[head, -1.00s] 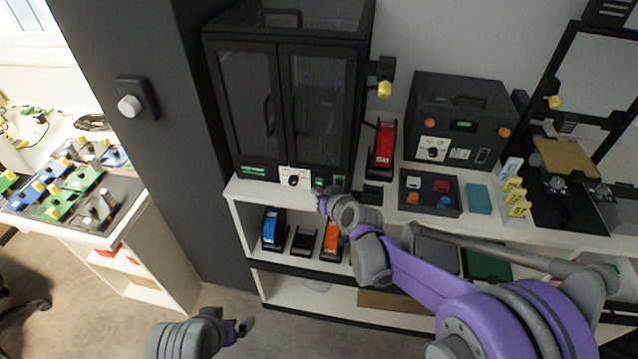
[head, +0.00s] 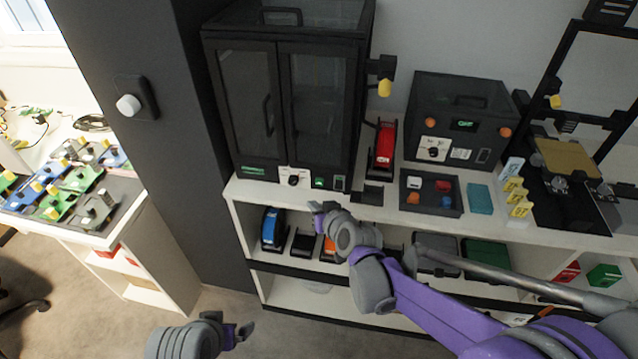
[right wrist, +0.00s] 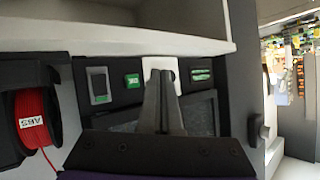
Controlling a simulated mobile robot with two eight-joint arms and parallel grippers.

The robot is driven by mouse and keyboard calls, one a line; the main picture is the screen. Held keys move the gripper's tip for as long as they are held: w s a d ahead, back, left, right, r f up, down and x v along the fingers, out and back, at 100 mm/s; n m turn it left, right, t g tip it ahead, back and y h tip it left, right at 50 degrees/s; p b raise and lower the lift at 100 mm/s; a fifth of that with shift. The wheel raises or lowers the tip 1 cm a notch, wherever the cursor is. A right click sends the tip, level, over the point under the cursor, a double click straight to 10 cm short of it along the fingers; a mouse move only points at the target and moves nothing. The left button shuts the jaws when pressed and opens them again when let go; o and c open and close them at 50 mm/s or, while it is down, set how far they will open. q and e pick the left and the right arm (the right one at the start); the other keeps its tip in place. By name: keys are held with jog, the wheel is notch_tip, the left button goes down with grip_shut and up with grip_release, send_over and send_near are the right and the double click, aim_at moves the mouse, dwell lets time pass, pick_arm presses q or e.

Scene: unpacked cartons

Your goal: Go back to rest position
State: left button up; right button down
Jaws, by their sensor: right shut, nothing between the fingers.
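My right gripper (head: 316,207) is in front of the shelf, just below the front control panel of the black two-door cabinet (head: 234,110). In the right wrist view its fingers (right wrist: 161,78) are together with nothing between them, and the panel shows behind them. My left gripper (head: 243,333) is low at the bottom of the head view, over the floor, apart from the furniture. Its fingers are too small and turned to tell whether they are open.
A red spool holder (head: 383,148), dark box (head: 461,120) and parts tray (head: 431,208) stand on the white shelf top. Coloured spools (head: 273,230) sit below, near my right arm. A side table (head: 120,235) stands left. Floor between is clear.

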dwell(0.4)
jog(key=s+d+g+h, duration=0.1)
jog(key=s+d+g, duration=0.1)
jog(key=s+d, duration=0.3)
jog(key=s+d+f+m+g+h, duration=0.1)
jog(key=s+d, duration=0.5)
jog(key=s, duration=0.8)
jog(key=s+d+f+m+g+h, duration=0.1)
jog(key=s+d+g+h, duration=0.1)
jog(key=s+d, duration=0.4)
jog(key=s+h, duration=0.1)
jog(key=s, duration=0.3)
jog(key=shift+g, duration=0.4)
